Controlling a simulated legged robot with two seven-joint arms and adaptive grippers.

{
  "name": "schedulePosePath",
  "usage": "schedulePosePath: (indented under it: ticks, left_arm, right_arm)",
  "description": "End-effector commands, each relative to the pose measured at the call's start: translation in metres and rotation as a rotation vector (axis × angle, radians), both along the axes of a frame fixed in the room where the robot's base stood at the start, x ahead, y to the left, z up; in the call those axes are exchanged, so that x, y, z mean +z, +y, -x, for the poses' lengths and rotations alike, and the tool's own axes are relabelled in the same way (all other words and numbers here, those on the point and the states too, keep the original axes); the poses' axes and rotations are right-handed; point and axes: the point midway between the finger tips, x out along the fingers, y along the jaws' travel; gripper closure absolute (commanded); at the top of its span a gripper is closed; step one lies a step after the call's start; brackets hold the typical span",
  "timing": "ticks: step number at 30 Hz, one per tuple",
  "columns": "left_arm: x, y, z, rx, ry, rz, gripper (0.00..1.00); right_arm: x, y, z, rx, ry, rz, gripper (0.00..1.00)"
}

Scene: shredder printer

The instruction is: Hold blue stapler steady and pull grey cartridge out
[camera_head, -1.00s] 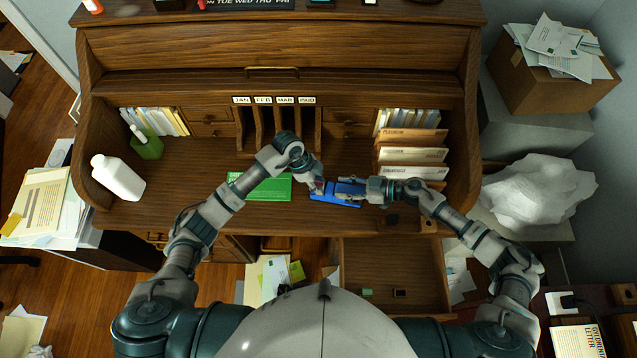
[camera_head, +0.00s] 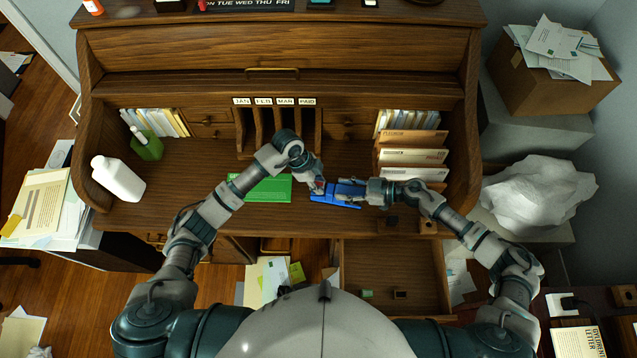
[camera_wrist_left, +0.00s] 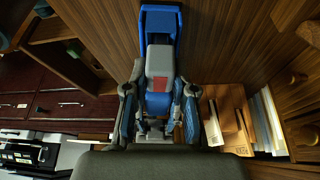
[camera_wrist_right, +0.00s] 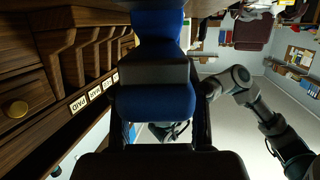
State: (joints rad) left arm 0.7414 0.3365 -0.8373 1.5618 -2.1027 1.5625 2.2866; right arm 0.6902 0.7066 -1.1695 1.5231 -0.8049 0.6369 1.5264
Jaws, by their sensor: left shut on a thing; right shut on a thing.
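The blue stapler (camera_head: 347,197) lies on the desk's writing surface near its front edge, between my two grippers. In the left wrist view the stapler (camera_wrist_left: 160,28) has a grey block with a red patch, which looks like the grey cartridge (camera_wrist_left: 160,62). My left gripper (camera_wrist_left: 160,108) is shut around a blue part just below that block. My right gripper (camera_wrist_right: 158,118) is shut around a wide blue end of the stapler (camera_wrist_right: 155,98), with a grey band across it. In the head view my left gripper (camera_head: 317,186) and right gripper (camera_head: 350,192) hide much of the stapler.
A green booklet (camera_head: 270,188) lies left of the stapler. A letter rack (camera_head: 410,156) stands behind my right arm. A white bottle (camera_head: 118,178) and a green pen cup (camera_head: 147,146) are far left. An open drawer (camera_head: 420,265) is below the front edge. Small dark blocks (camera_head: 391,221) lie at right.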

Motion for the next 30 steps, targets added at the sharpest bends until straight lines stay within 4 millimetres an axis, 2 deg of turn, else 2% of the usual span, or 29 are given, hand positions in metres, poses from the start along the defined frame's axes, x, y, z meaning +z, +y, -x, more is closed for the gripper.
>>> schedulePosePath:
  ticks: [30]
  left_arm:
    - [0.014, 0.0, 0.0, 0.0, 0.0, 0.0, 1.0]
  right_arm:
    - [-0.003, -0.001, 0.001, -0.002, 0.003, 0.005, 1.0]
